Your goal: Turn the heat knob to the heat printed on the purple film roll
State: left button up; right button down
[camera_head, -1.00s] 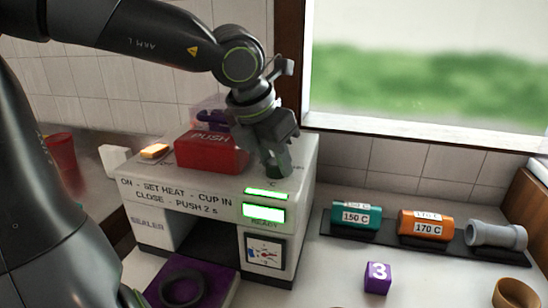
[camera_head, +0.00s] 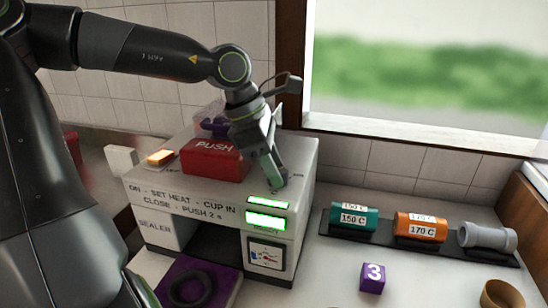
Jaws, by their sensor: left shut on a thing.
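The white sealer (camera_head: 180,196) stands at the middle left with a red PUSH block (camera_head: 212,160) on top. My left gripper (camera_head: 277,182) points down at the right of its top and is shut on the heat knob, which its fingers hide. Two lit green displays (camera_head: 265,221) are on the front below; I cannot read their figures. A purple thing (camera_head: 214,127), perhaps the purple film roll, sits behind the PUSH block under a clear cover, partly hidden by my arm. No printed heat on it is readable. My right gripper is not in view.
A dark rack holds a teal 150 C roll (camera_head: 353,217), an orange 170 C roll (camera_head: 420,227) and a grey cylinder (camera_head: 487,236). A purple cube marked 3 (camera_head: 373,278) is in front. An orange switch (camera_head: 160,157) glows. A dark ring (camera_head: 190,288) lies on a purple-topped block.

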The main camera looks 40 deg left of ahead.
pick_arm(q)
jog(key=shift+m+g, duration=0.4)
jog(key=shift+m, duration=0.7)
jog(key=shift+h, duration=0.3)
jog(key=o, duration=1)
jog(key=shift+c, duration=0.2)
jog(key=p+v, duration=0.1)
jog(key=v, duration=1.6)
jog(key=shift+r, duration=0.2)
jog(key=shift+f, duration=0.1)
